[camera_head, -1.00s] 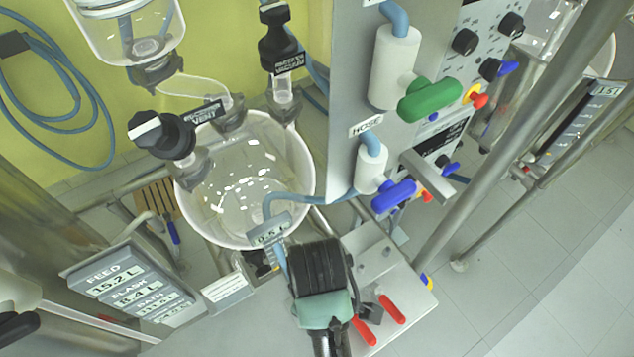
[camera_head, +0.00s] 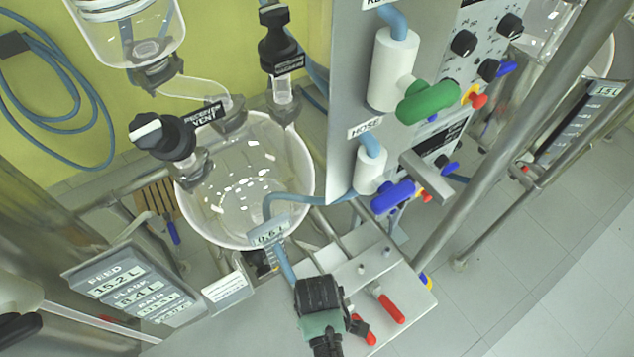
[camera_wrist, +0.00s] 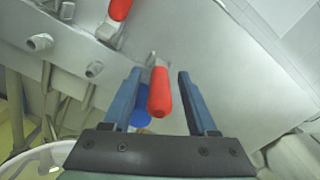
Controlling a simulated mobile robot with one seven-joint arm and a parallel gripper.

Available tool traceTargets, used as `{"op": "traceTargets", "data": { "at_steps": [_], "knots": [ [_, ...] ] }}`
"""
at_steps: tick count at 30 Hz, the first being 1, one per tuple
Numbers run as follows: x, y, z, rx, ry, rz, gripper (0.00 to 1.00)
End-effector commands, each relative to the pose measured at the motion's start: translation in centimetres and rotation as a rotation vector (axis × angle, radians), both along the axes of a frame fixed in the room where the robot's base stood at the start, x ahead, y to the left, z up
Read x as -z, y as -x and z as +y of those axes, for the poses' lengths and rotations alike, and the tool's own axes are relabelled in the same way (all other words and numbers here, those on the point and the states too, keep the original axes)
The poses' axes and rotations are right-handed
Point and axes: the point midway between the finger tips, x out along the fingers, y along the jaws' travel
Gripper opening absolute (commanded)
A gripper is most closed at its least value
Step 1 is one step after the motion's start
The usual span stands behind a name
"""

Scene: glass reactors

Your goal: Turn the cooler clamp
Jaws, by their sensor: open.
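Two red-handled clamps sit on the metal plate (camera_head: 385,270); no label shows which is the cooler clamp. One red handle (camera_head: 391,308) lies farther right in the head view, and the other red handle (camera_head: 366,331) is partly hidden by my arm. In the wrist view my gripper (camera_wrist: 159,72) is open, with a blue-grey finger on each side of a red handle (camera_wrist: 159,95). The handle points toward the palm and both fingers stand clear of it. The other red handle (camera_wrist: 120,8) is at the top edge.
Metal studs (camera_wrist: 40,42) stand on the plate left of the fingers in the wrist view. A glass vessel (camera_head: 245,180), a blue hose (camera_head: 310,198) and a grey panel with a blue-handled valve (camera_head: 392,196) are close by. The right part of the plate is bare.

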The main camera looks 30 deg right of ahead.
Motion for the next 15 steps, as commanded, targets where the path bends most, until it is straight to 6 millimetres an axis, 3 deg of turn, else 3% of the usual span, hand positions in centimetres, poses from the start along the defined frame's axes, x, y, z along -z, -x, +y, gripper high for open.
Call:
{"op": "traceTargets", "data": {
  "at_steps": [5,15],
  "knots": [
    [-0.03,-0.03,-0.01,0.0,0.0,0.0,0.58],
    [-0.06,-0.03,-0.01,0.0,0.0,0.0,0.0]
  ]
}}
